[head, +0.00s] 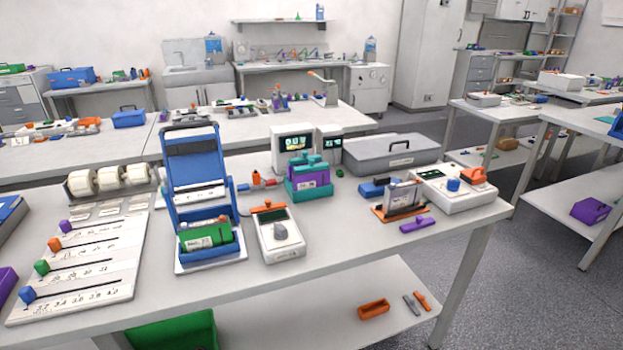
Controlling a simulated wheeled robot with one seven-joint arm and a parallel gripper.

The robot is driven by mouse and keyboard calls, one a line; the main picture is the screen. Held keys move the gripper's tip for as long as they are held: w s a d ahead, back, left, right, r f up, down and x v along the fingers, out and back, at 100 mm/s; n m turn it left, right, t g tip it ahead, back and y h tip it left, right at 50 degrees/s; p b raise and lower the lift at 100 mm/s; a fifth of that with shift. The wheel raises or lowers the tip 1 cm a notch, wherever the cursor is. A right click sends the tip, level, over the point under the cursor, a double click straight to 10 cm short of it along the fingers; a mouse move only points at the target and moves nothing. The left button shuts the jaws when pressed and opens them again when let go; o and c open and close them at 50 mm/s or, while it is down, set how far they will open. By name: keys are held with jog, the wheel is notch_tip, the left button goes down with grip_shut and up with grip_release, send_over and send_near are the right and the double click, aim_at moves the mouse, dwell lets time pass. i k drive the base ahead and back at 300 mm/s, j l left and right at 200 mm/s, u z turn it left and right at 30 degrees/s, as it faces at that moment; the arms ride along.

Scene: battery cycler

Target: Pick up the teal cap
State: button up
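A purple block (309,180) stands upright in a teal holder (312,193) near the middle of the bench, in front of two small screens. Teal pieces with rounded tops (307,160) sit on top of the block; they look like the teal cap, but I cannot tell whether they are one part or several. The purple block bears a white label. My gripper is not in view.
A blue stand with a green cell (206,237), a white meter (280,236), a grey case (391,154) and a white device with an orange part (463,189) crowd the bench (350,242). A slider board (85,262) lies left.

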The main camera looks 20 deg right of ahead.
aim_at(313, 166)
jog(key=i+l+u, duration=0.1)
jog(key=u, duration=0.3)
jog(key=i+l+u, duration=0.1)
jog(key=u, duration=0.3)
jog(key=l+u, duration=0.4)
jog(key=i+j, duration=0.05)
jog(key=j, duration=0.05)
